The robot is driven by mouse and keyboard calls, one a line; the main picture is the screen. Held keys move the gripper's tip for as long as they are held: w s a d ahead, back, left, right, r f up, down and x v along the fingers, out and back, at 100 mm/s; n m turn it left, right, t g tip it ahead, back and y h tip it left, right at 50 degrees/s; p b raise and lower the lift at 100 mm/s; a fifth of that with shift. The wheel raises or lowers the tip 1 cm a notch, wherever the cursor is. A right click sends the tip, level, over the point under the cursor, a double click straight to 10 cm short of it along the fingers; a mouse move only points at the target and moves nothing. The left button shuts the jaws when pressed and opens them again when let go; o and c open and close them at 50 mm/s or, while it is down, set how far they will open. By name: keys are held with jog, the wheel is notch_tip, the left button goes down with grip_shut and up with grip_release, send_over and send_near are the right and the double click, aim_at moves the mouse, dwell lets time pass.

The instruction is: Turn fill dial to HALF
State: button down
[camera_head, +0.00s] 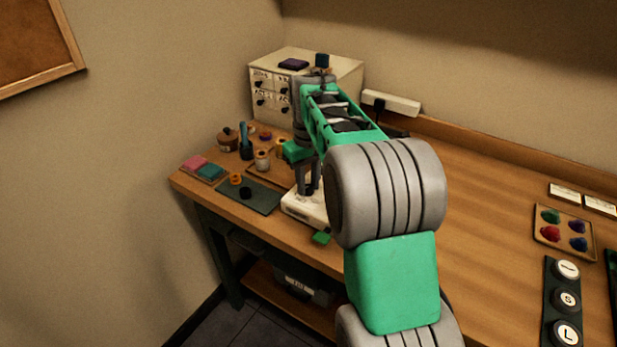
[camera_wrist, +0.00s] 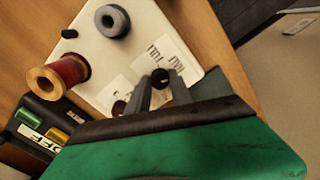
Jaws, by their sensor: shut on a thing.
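The white machine (camera_head: 303,208) stands on the table's left part, below my gripper (camera_head: 309,184). In the wrist view the machine's white top (camera_wrist: 108,62) carries a red thread spool (camera_wrist: 62,80), a grey ring-shaped bobbin (camera_wrist: 112,20) and a small black peg (camera_wrist: 69,33). My gripper (camera_wrist: 160,88) points down and is shut on the small black fill dial (camera_wrist: 160,75), whose top shows between the fingertips. Printed labels (camera_wrist: 155,55) lie beside the dial, upside down and partly covered by the fingers. I cannot tell which mark the dial points to.
A dark box (camera_wrist: 30,122) with green and yellow parts and an OFF label sits beside the machine. A tray of coloured pieces (camera_head: 563,233) lies right; the table's middle right is clear.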

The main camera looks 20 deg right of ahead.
aim_at(308, 186)
jog(key=shift+r+n+p, duration=0.1)
jog(key=shift+n+p, duration=0.5)
jog(key=shift+n, duration=1.1)
jog(key=c, duration=1.1)
grip_release()
jog(key=shift+c, duration=0.2)
notch_tip(308, 186, up, 8)
jog(key=shift+f, duration=0.15)
